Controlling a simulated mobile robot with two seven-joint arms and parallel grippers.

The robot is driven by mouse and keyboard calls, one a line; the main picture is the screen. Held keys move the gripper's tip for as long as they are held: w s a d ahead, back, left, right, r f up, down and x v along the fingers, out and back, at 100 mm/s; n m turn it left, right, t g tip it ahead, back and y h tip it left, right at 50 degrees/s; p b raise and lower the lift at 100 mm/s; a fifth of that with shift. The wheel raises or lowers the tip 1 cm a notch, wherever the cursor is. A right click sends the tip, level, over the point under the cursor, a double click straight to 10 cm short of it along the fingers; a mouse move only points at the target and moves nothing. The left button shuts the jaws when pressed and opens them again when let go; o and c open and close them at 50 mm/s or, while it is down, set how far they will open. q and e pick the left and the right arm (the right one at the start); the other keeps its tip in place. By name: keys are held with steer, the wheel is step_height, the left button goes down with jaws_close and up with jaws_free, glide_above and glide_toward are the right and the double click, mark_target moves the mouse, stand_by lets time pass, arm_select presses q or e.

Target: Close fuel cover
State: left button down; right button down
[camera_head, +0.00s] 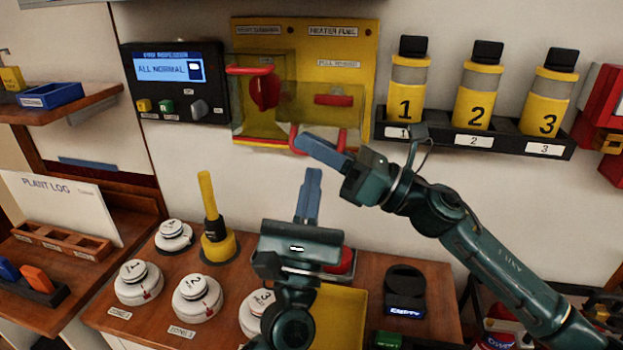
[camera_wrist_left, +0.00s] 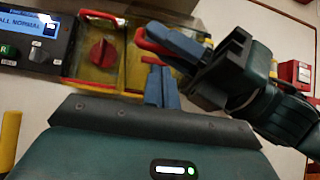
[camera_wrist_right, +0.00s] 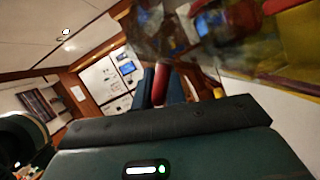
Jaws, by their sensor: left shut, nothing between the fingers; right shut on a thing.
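The yellow panel (camera_head: 359,55) on the wall carries a "HEATER FUEL" label on its right half. Below the label is a see-through cover (camera_head: 350,116) with a red handle low on it, in front of a red bar (camera_head: 333,100). I cannot tell its exact tilt. My right gripper (camera_head: 300,143) is shut on the cover's red handle, which shows between the fingers in the right wrist view (camera_wrist_right: 160,84). My left gripper (camera_head: 311,172) is shut and empty, just below the right fingers; it also shows in the left wrist view (camera_wrist_left: 158,72).
A second clear cover with a red handle (camera_head: 250,70) stands over a red knob (camera_head: 263,92) left of it. The display box (camera_head: 172,82) is further left. Yellow bottles (camera_head: 476,95) stand in a rack at right. White discs and a yellow lever (camera_head: 209,195) fill the desk below.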

mark_target(325, 132)
arm_select(q)
steer(key=shift+r, duration=0.65)
arm_select(e)
steer(key=shift+a, duration=0.1)
arm_select(q)
steer(key=shift+w+a+r, duration=0.1)
steer(key=shift+w+r, duration=0.1)
steer(key=shift+r, duration=0.85)
arm_select(e)
steer(key=shift+f, duration=0.2)
steer(key=c, duration=1.5)
jaws_free()
steer(key=shift+f, duration=0.1)
arm_select(q)
steer(key=shift+f, duration=0.25)
arm_select(e)
steer(key=v, duration=1.2)
